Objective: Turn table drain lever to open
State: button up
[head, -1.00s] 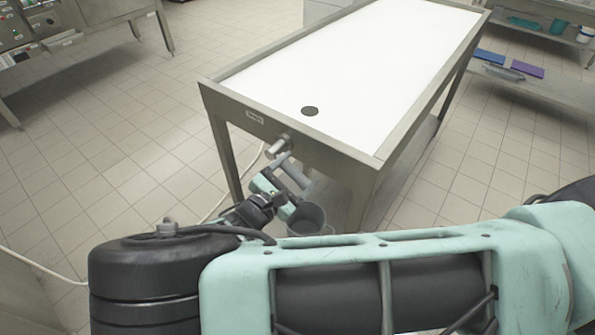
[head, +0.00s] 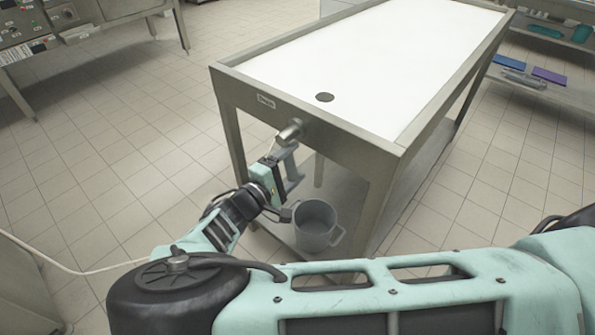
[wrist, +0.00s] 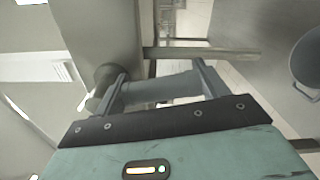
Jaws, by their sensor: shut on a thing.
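The metal table (head: 375,152) has a white top with a dark round drain hole (head: 325,97) near its near end. A grey drain valve (head: 291,130) sticks out below that end's rim and also shows in the wrist view (wrist: 104,72). A thin pale lever (wrist: 82,103) reaches from the valve, beside one finger. My gripper (head: 292,166) is just below the valve, its fingers held apart. In the wrist view a grey bar fills the gap between my gripper's fingers (wrist: 160,85). My gripper is shut on the lever, though the contact itself is hard to make out.
A grey bucket (head: 314,232) with side handles stands on the table's lower shelf (head: 275,212), close to my wrist. A counter with controls (head: 95,20) is at the upper left. Shelves with blue and purple items (head: 549,76) are at the right. The tiled floor at left is mostly clear.

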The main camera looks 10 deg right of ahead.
jog(key=shift+w+a+f+m+b, duration=0.15)
jog(key=shift+w+a+m+b, duration=0.2)
jog(key=shift+m, duration=0.3)
jog(key=shift+w+a+f+m+b, duration=0.15)
jog(key=shift+w+m+b, duration=0.2)
jog(key=shift+m, duration=0.3)
jog(key=shift+r, duration=0.1)
jog(key=o, duration=1.4)
jog(key=shift+a, duration=0.1)
jog(key=b+v, duration=0.1)
jog(key=v, duration=1.6)
jog(key=shift+s+a, duration=0.1)
jog(key=shift+s, duration=0.05)
